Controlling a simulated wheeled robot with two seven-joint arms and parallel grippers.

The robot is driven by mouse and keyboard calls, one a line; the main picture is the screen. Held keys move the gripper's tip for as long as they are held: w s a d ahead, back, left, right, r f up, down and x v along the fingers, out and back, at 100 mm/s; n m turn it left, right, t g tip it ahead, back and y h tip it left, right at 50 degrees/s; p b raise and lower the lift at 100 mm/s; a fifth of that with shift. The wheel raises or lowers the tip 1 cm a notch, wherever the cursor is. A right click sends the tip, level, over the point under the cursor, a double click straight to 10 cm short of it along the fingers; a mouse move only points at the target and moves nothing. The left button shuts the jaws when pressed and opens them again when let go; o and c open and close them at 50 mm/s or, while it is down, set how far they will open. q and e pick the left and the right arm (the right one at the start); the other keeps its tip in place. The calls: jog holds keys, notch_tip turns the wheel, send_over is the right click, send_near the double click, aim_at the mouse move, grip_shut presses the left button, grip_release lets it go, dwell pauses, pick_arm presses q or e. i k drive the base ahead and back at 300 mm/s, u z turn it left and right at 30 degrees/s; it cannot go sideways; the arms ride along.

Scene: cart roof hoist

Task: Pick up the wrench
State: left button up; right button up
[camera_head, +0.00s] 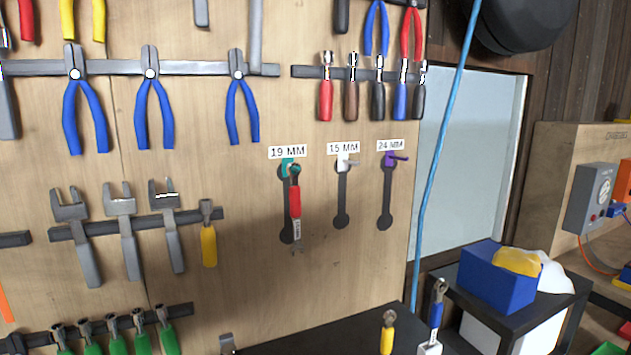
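A red-handled wrench (295,202) hangs from the teal hook under the 19 MM label, in front of its dark outline on the wooden tool board. A yellow-handled wrench (388,334) stands upright at the bottom, by the black tabletop. A blue-handled wrench (437,304) stands upright to its right, above a small white piece (430,348) cut by the lower edge; I cannot tell what that piece is. The white hook (346,163) under 15 MM and the purple hook (395,158) under 24 MM are empty. Neither gripper can be made out.
Pliers, screwdrivers and grey adjustable wrenches (122,235) hang on magnetic bars around the hooks. A blue cable (436,160) runs down right of the board. A blue bin (484,281) sits on a black stand. A black tabletop (320,335) lies below the board.

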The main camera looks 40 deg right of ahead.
aim_at(436, 309)
jog(key=z, duration=2.15)
